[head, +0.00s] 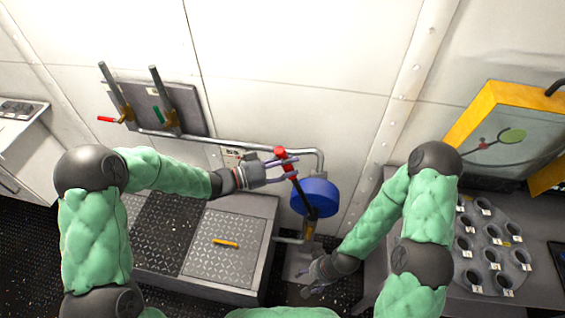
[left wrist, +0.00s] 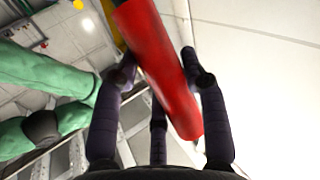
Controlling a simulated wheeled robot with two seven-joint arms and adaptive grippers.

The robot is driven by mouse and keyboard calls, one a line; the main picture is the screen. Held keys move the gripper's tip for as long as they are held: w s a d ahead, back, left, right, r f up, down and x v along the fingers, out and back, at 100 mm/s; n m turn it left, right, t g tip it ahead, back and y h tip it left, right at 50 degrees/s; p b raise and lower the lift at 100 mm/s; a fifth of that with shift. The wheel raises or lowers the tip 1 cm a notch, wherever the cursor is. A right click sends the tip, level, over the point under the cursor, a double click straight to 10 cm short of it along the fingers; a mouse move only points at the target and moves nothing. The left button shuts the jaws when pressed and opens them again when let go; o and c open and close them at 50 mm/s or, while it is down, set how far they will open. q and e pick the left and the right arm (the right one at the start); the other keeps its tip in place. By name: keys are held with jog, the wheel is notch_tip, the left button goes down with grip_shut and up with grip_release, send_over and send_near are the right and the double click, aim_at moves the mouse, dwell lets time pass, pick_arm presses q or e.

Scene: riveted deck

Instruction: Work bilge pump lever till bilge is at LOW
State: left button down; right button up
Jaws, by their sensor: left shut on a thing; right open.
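The bilge pump (head: 314,197) is a blue round body low against the wall, with a dark lever (head: 299,190) leaning up and to the left. The lever ends in a red grip (head: 281,154). My left gripper (head: 275,170) is shut on the red grip. In the left wrist view the red grip (left wrist: 165,65) runs between the dark fingers (left wrist: 158,100). My right gripper (head: 309,284) is open and empty, low in front of the pump's foot. A small gauge plate (head: 232,155) sits on the wall behind my left gripper; its reading is too small to tell.
A raised deck box (head: 222,248) with a yellow handle stands left of the pump. A bench with a cup-holed plate (head: 490,243) and a yellow-framed panel (head: 498,128) are at right.

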pick_arm(q)
jog(key=s+d+m+y, duration=0.3)
jog(key=d+y, duration=0.4)
jog(key=d, duration=1.5)
jog(key=shift+s+f+g+p, duration=0.35)
jog(key=shift+s+f, duration=0.1)
jog(key=shift+s, duration=0.2)
jog(key=shift+d, duration=0.1)
jog(key=c, duration=0.7)
grip_release()
jog(key=shift+o, duration=0.2)
jog(key=v, duration=1.2)
